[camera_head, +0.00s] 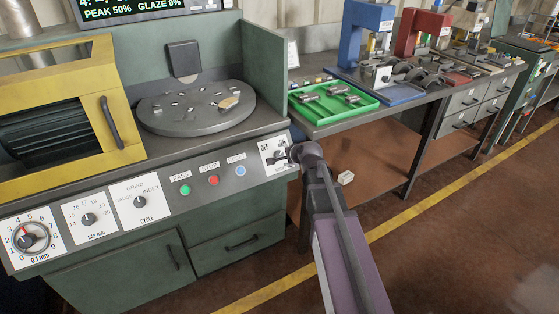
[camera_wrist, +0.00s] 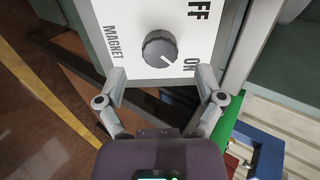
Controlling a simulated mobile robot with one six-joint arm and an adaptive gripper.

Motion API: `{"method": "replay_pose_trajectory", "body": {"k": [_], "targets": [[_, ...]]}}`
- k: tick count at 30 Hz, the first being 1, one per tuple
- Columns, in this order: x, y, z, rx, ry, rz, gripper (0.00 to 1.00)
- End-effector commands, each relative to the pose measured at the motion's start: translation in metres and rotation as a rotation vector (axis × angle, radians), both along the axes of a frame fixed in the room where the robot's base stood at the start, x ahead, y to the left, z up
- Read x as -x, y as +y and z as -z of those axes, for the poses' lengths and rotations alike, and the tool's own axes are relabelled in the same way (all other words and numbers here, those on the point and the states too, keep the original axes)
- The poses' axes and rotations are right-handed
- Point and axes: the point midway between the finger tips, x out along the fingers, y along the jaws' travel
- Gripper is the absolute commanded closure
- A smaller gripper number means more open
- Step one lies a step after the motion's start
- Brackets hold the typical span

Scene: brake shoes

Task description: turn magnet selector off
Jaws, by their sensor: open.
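The magnet selector is a dark round knob (camera_wrist: 159,48) on a white plate marked MAGNET, OFF and ON. In the wrist view its white pointer line aims down and right, toward the ON mark. In the head view the selector plate (camera_head: 271,147) sits at the right end of the machine's front panel, with its right part hidden by my gripper (camera_head: 291,152). In the wrist view my gripper (camera_wrist: 160,86) is open and empty. Its two fingers are spread below the knob, one toward each side, and look apart from it.
The panel (camera_head: 150,225) also carries green, red and blue buttons and several dials. A round magnetic table (camera_head: 205,122) lies above it. To the right, a workbench holds a green tray (camera_head: 310,113) of metal parts and blue and red presses. A small white block (camera_head: 346,177) lies below.

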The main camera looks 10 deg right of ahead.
Motion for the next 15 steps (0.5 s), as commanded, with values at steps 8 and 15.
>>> {"method": "replay_pose_trajectory", "body": {"k": [8, 15], "targets": [[-0.026, 0.008, 0.020, 0.001, 0.000, -0.001, 0.13], [-0.032, 0.011, 0.024, 0.001, 0.000, -0.001, 0.13]]}}
